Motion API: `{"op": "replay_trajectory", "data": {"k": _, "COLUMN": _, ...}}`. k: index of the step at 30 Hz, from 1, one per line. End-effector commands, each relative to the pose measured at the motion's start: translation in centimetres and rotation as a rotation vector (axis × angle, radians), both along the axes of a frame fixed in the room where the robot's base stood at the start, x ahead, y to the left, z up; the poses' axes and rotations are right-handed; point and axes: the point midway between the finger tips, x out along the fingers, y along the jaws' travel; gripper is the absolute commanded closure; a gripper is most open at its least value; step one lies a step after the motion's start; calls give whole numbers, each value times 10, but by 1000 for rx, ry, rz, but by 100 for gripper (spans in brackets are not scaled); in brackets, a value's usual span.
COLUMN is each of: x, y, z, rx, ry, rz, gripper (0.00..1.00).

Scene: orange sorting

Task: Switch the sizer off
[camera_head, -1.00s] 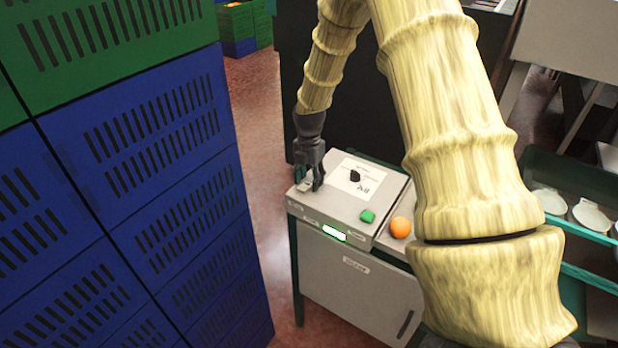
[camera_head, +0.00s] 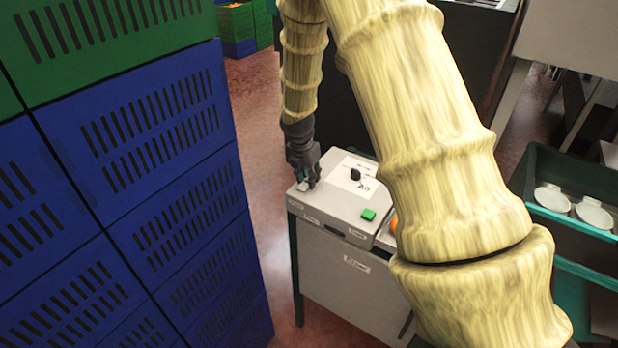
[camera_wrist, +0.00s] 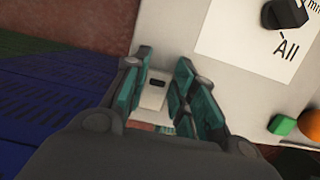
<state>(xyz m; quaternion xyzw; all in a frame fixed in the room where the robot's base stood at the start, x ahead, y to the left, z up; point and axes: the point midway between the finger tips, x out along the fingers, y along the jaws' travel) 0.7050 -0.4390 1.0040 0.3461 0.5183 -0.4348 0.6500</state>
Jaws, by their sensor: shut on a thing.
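The sizer's pale grey control box (camera_head: 330,213) stands left of my arm. On its top are a white printed label (camera_head: 346,184), a black knob (camera_head: 356,174) and a green button (camera_head: 368,214). My gripper (camera_head: 305,178) is down at the box's left corner, its fingers closed around a small light grey switch piece (camera_wrist: 152,94) with a dark slot. The fingers hide part of the switch in the head view. The box's front edge shows no lit display. The wrist view also shows the knob (camera_wrist: 285,14) and green button (camera_wrist: 282,125).
Stacked blue crates (camera_head: 150,150) rise close on the left. An orange (camera_head: 393,224) lies right of the box, partly behind my arm. A green-edged tray with white cups (camera_head: 553,198) is at the right. A narrow strip of red floor (camera_head: 258,120) is free.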

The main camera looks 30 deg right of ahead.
Motion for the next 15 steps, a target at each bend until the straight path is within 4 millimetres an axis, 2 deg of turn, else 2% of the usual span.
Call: {"op": "replay_trajectory", "data": {"k": 15, "x": -1, "y": 3, "z": 1, "rx": -62, "ry": -27, "rz": 0, "gripper": 97}}
